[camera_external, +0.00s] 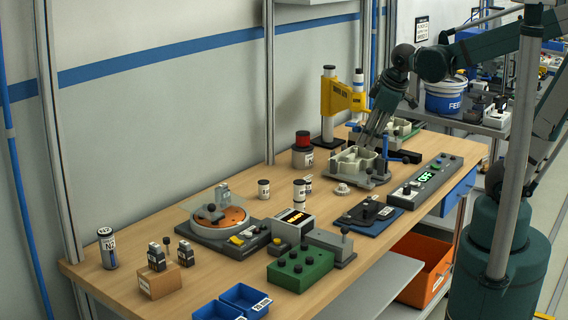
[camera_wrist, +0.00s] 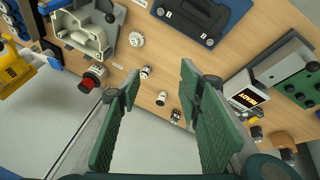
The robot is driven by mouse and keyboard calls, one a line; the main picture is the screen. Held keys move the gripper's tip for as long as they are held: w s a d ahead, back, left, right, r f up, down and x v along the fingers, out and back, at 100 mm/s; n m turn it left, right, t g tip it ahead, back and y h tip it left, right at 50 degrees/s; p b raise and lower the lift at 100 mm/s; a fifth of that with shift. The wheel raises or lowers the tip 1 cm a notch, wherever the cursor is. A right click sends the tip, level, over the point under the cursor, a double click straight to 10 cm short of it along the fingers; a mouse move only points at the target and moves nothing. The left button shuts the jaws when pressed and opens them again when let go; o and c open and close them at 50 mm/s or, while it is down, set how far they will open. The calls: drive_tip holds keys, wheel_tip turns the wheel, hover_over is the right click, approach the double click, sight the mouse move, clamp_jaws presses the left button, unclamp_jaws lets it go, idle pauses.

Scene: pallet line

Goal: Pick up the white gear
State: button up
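The white gear (camera_external: 341,188) is small and toothed and lies on the wooden bench, just in front of a pale housing on a dark fixture (camera_external: 355,163). In the wrist view the gear (camera_wrist: 136,39) lies flat, above and left of centre, beyond the fingertips. My gripper (camera_external: 368,142) hangs above the bench near the housing, pointing down. In the wrist view its two green fingers (camera_wrist: 158,78) are spread wide with nothing between them. The gear is apart from both fingers.
A red-topped cylinder (camera_external: 303,148) stands left of the housing, and a yellow press (camera_external: 341,96) behind it. Small white-and-black cylinders (camera_external: 299,193) stand left of the gear. A blue plate with a black part (camera_external: 370,214) and an OFF panel (camera_external: 427,178) lie to the right.

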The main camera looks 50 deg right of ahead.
drive_tip(key=w+d+f+n+g+h, duration=0.2)
drive_tip(key=w+d+f+n+g, duration=0.15)
drive_tip(key=w+f+n, duration=0.5)
drive_tip(key=n+g+h+p, duration=0.1)
drive_tip(key=n+g, duration=0.1)
drive_tip(key=n, duration=0.1)
approach(343, 185)
drive_tip(key=shift+s+d+f, duration=0.1)
drive_tip(key=shift+d+f, duration=0.05)
drive_tip(key=shift+f, duration=0.35)
drive_tip(key=shift+f, duration=0.1)
drive_tip(key=shift+x, duration=1.2)
drive_tip(key=shift+d+f, duration=0.1)
drive_tip(key=shift+f, duration=0.05)
drive_tip(key=shift+x, duration=2.45)
drive_tip(key=shift+d, duration=0.1)
drive_tip(key=c, duration=0.6)
